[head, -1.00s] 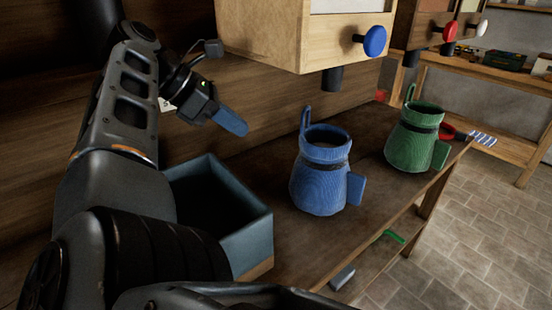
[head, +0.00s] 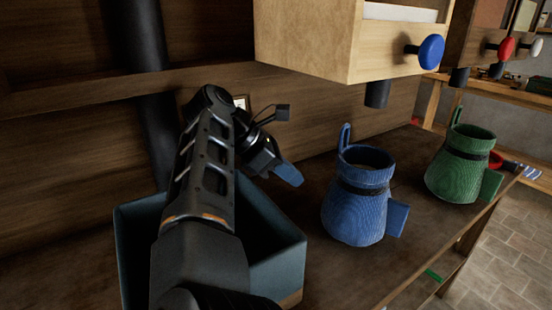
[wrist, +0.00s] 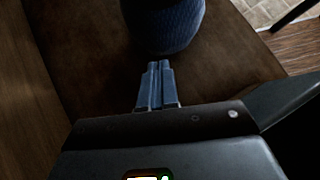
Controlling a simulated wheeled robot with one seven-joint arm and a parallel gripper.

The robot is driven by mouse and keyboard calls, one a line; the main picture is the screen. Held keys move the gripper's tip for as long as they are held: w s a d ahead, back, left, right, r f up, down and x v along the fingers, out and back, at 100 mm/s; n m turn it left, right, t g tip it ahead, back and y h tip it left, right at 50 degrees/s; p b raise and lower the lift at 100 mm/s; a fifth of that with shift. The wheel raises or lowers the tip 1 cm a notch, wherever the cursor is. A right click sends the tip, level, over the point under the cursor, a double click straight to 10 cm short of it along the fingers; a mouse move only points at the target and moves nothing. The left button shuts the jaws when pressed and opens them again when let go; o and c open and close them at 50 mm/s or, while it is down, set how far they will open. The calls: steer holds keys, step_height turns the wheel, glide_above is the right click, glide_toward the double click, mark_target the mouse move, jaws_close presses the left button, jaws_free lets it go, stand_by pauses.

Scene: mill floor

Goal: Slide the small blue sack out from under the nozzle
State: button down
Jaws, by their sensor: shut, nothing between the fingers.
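The small blue sack (head: 355,207) stands upright and open-topped on the dark wooden bench, with a loop at its rim and a flat tab on its right side. It stands below and slightly left of the dark nozzle (head: 377,94) under the wooden box with the blue knob. Its lower part shows in the wrist view (wrist: 163,25), beyond my fingertips. My gripper (head: 291,178) is left of the sack and apart from it. Its blue fingers (wrist: 154,68) are closed together and empty, pointing toward the sack.
A blue-grey open bin (head: 283,262) is beneath my arm, left of the sack. A green sack (head: 459,170) stands to the right on the bench. The wooden box (head: 330,45) hangs above. The bench's front edge runs right of the blue sack.

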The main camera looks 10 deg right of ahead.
mark_target(328, 189)
steer(key=shift+s+d+f+p, duration=0.1)
steer(key=shift+d+f+p, duration=0.15)
steer(key=shift+d, duration=0.65)
steer(key=shift+s+d+f+p, duration=0.15)
steer(key=shift+d+f, duration=0.15)
steer(key=shift+d, duration=0.65)
steer(key=shift+s+d+f+p, duration=0.1)
steer(key=shift+d+f+p, duration=0.15)
steer(key=shift+d, duration=0.65)
